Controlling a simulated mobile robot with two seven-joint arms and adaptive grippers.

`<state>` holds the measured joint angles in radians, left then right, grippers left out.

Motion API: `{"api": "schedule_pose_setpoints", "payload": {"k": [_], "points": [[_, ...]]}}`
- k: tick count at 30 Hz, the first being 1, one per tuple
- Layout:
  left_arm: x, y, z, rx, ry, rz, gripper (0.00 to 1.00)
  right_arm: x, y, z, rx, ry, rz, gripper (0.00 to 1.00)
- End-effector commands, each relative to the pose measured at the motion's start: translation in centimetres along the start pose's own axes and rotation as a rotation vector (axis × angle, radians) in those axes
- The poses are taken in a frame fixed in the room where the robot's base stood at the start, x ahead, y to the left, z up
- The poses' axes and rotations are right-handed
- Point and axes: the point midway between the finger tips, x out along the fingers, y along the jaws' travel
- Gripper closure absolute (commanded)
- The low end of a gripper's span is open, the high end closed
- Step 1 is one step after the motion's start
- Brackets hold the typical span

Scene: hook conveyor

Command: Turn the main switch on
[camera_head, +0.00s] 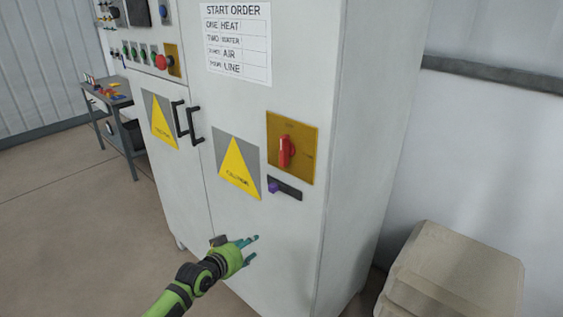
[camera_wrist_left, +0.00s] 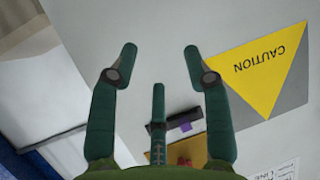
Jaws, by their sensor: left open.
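The main switch is a red rotary handle (camera_head: 286,151) on a yellow square plate (camera_head: 305,140) on the front of a grey cabinet. The handle stands roughly upright. In the left wrist view, part of the yellow plate (camera_wrist_left: 196,145) and a bit of the red handle (camera_wrist_left: 184,160) show upside down, mostly hidden behind my gripper. My left gripper (camera_head: 254,246) is open and empty, in front of the cabinet, below and left of the switch. Its spread fingers also show in the left wrist view (camera_wrist_left: 160,52). My right gripper is not in view.
A dark strip with a purple piece (camera_head: 273,187) sits just below the switch plate. Door handles (camera_head: 188,120) stick out at left. A beige stacked block (camera_head: 455,270) stands at lower right. A side table (camera_head: 118,102) is far left. Floor at left is clear.

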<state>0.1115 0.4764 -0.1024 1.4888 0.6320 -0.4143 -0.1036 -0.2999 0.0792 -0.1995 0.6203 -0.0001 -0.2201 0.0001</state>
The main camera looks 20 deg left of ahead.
Motion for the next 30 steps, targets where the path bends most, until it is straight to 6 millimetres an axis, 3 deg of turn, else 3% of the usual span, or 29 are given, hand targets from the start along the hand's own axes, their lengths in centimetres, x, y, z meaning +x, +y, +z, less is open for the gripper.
{"api": "schedule_pose_setpoints", "payload": {"k": [1, 3, 6, 9, 14, 30], "points": [[-0.8, 0.5, -6.1, 0.017, 0.092, 0.034, 0.51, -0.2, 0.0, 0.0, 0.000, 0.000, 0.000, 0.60], [-2.4, 1.7, -12.5, 0.034, 0.191, 0.086, 0.51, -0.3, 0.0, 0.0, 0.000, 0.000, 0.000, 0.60], [-5.2, 3.6, -19.5, 0.065, 0.301, 0.155, 0.51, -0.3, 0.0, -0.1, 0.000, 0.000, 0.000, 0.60], [-7.5, 5.2, -23.6, 0.090, 0.371, 0.205, 0.51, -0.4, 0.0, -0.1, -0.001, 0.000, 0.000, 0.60], [-8.7, 6.4, -26.1, 0.106, 0.410, 0.238, 0.51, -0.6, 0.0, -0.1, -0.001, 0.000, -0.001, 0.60], [-3.0, 7.9, -28.5, 0.105, 0.411, 0.237, 0.51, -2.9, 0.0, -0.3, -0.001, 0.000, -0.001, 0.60]]}}
